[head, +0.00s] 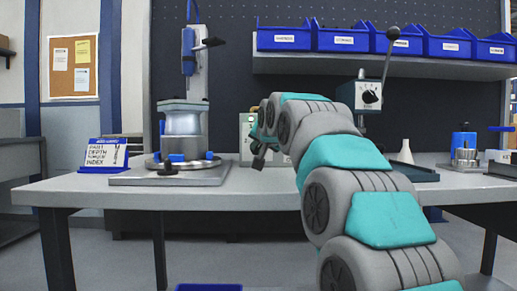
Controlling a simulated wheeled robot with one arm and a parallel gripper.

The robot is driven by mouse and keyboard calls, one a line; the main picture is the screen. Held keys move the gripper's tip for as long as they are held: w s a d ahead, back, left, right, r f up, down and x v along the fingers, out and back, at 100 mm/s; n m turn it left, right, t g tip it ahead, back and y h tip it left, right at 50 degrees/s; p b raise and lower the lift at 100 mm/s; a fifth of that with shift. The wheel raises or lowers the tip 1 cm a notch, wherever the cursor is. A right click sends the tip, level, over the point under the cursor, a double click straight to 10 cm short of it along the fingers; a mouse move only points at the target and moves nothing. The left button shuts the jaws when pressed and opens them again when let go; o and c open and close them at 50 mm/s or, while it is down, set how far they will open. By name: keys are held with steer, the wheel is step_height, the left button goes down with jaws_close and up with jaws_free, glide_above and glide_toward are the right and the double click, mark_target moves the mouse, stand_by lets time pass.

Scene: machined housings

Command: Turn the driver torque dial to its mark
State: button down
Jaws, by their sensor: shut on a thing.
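A pale control box (246,124) with small markings on its face stands at the back of the bench, partly hidden by my arm. My gripper (258,161) is in front of this box, its dark fingers pointing down and left. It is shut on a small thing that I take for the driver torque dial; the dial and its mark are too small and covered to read. Another black knob (370,97) with a pointer shows on the grey head of a lever machine to the right, apart from my gripper.
A fixture with a metal housing (182,124) stands on a plate at the left, beside a blue sign (104,155). Blue bins (342,39) line the shelf above. A dark tray (415,174), white bottle (405,152) and metal-and-blue part (464,150) are at the right. The front left bench edge is clear.

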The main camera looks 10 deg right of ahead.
steer(key=shift+f, duration=0.1)
steer(key=c, duration=0.9)
jaws_free()
steer(key=shift+o, duration=0.2)
steer(key=shift+p+v, duration=0.4)
steer(key=shift+v, duration=3.5)
